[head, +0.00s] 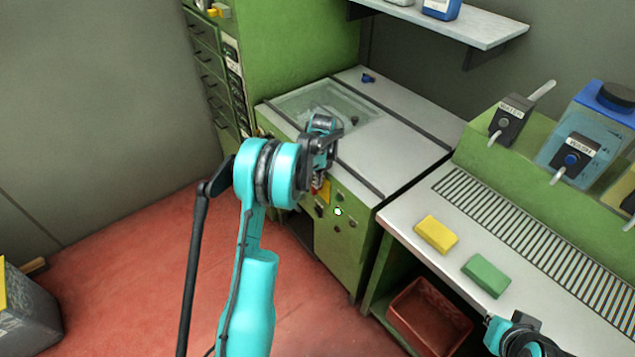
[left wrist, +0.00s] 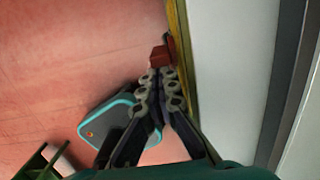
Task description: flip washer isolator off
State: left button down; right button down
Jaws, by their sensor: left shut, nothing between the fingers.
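The washer isolator is a red handle on a yellow plate (head: 324,190) on the front of the green washer cabinet, partly hidden by my left gripper (head: 317,178). In the left wrist view the red handle (left wrist: 159,56) sticks out from a yellow edge seen side-on (left wrist: 179,30). My left gripper (left wrist: 158,76) is shut and empty. Its fingertips are right at the red handle; I cannot tell whether they touch it. Part of my right arm (head: 516,338) shows at the bottom right, and its fingers cannot be made out.
Other controls, one with a pale spot (head: 338,211), sit beside the isolator. The washer's light top (head: 395,150) is above. A yellow sponge (head: 436,235) and a green sponge (head: 486,276) lie on the counter at right, over a red bin (head: 430,315).

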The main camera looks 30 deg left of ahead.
pick_arm(q)
jog(key=shift+a+r+h, duration=0.1)
jog(key=shift+a+h, duration=0.05)
jog(key=shift+h, duration=0.15)
jog(key=shift+w+a+r+h+p, duration=0.15)
jog(key=shift+w+a+h+p, duration=0.2)
jog(key=shift+a+p, duration=0.4)
jog(key=shift+w+a+f, duration=0.15)
jog(key=shift+w+a, duration=0.1)
jog(key=shift+a, duration=0.25)
jog(key=shift+w+a+f, duration=0.1)
jog(key=shift+w+a, duration=0.1)
jog(key=shift+a, duration=0.3)
jog(key=shift+r, duration=0.15)
jog(key=shift+r+p, duration=0.5)
jog(key=shift+r, duration=0.2)
